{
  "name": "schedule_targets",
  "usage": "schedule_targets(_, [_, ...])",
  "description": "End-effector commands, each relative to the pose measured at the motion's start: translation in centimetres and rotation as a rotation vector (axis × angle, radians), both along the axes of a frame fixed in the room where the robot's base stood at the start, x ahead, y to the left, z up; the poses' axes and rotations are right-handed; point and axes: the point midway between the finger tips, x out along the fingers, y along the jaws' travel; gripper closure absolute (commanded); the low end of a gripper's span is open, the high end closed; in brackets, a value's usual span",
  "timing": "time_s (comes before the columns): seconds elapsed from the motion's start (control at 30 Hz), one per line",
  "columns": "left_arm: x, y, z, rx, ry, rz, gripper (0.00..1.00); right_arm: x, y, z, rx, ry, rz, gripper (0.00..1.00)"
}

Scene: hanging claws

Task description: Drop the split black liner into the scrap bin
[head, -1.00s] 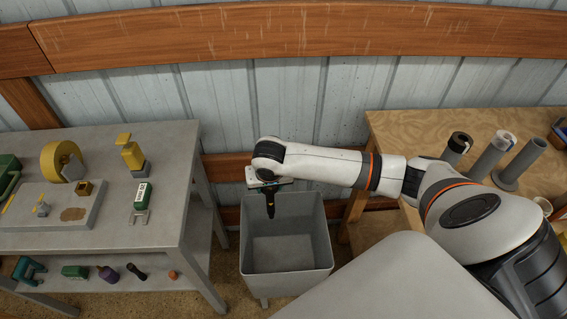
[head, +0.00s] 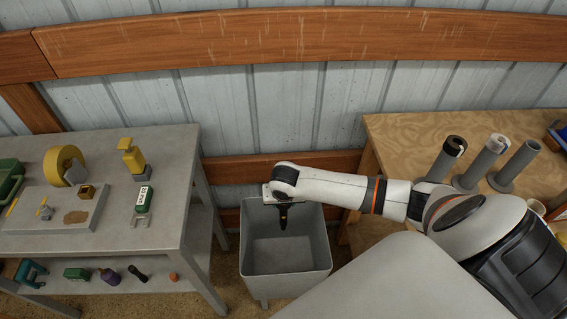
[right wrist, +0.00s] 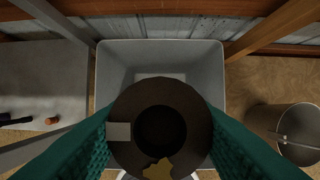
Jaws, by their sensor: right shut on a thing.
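The scrap bin appears to be the grey open-topped bin (head: 285,285) standing on the floor between two tables. It also shows in the right wrist view (right wrist: 215,60), below the held piece. My right gripper (head: 283,222) hangs over the bin's back part. In the right wrist view its green fingers are shut on a dark round hollow liner (right wrist: 128,100), seen end-on. The liner has a jagged tan patch at its lower edge and a grey patch at its left; I cannot make out a split clearly. My left gripper is not in view.
A grey table (head: 170,170) with yellow and green tools and a lower shelf stands left. A wooden table (head: 400,130) with several grey upright tubes (head: 482,165) stands right. A metal can (right wrist: 300,135) shows at right in the wrist view. The wall is close behind.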

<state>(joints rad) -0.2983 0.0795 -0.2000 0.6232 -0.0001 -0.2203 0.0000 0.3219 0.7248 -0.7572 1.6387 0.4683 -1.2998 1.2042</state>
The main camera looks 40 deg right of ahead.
Motion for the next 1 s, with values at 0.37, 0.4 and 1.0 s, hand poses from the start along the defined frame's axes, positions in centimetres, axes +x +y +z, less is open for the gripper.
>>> schedule_targets(0.37, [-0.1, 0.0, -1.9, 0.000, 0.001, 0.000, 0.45, 0.0, 0.0, -4.2, 0.001, 0.001, -0.001, 1.00])
schedule_targets(0.4, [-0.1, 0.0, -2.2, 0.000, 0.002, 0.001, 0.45, 0.0, 0.0, -4.6, 0.002, 0.000, -0.001, 1.00])
schedule_targets(1.0, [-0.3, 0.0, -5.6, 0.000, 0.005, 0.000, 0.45, 0.0, 0.0, -10.6, 0.001, 0.001, -0.001, 1.00])
